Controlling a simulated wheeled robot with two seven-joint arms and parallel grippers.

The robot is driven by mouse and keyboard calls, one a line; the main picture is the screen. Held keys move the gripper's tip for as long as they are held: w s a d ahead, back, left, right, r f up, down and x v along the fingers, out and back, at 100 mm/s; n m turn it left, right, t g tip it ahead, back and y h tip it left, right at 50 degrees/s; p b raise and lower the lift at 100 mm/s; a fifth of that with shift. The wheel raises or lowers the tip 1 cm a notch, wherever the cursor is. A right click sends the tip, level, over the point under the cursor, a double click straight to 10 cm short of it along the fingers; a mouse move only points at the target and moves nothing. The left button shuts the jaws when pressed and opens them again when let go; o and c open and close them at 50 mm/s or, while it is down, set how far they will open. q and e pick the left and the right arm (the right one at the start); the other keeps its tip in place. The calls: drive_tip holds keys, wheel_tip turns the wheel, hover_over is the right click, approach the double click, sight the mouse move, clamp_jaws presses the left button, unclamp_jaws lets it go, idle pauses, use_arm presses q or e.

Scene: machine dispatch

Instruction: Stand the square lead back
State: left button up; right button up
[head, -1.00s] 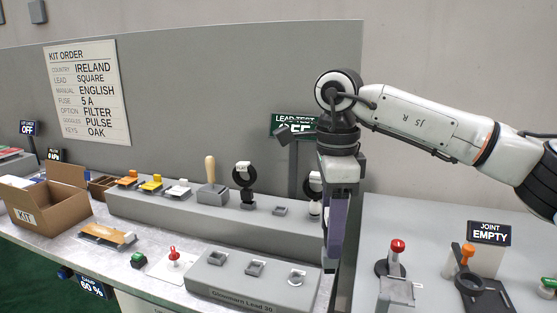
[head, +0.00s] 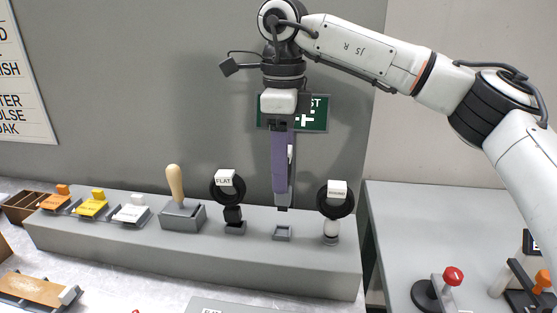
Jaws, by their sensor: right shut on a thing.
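My right gripper (head: 282,200) comes down from above and points straight down over the back ledge. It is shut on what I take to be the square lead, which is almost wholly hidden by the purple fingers. An empty square socket (head: 283,232) lies on the ledge just below the fingertips, with a small gap between. The flat lead (head: 228,196) stands upright in its place to the left. The round lead (head: 335,206) stands upright to the right. My left gripper is out of view.
The grey ledge (head: 190,250) also bears a wooden-handled tool (head: 176,184) and orange, yellow and white pieces further left. A sign (head: 310,113) is partly behind my gripper. A red-knobbed device (head: 452,276) stands on the right-hand bench.

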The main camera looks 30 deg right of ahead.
drive_tip(key=shift+w+f+b, duration=0.1)
drive_tip(key=shift+f+b, duration=0.55)
drive_tip(key=shift+f, duration=0.4)
drive_tip(key=shift+f+b, duration=0.7)
drive_tip(key=shift+f, duration=0.65)
drive_tip(key=shift+p, duration=0.4)
drive_tip(key=shift+f+b, duration=0.65)
drive_tip(key=shift+f, duration=0.35)
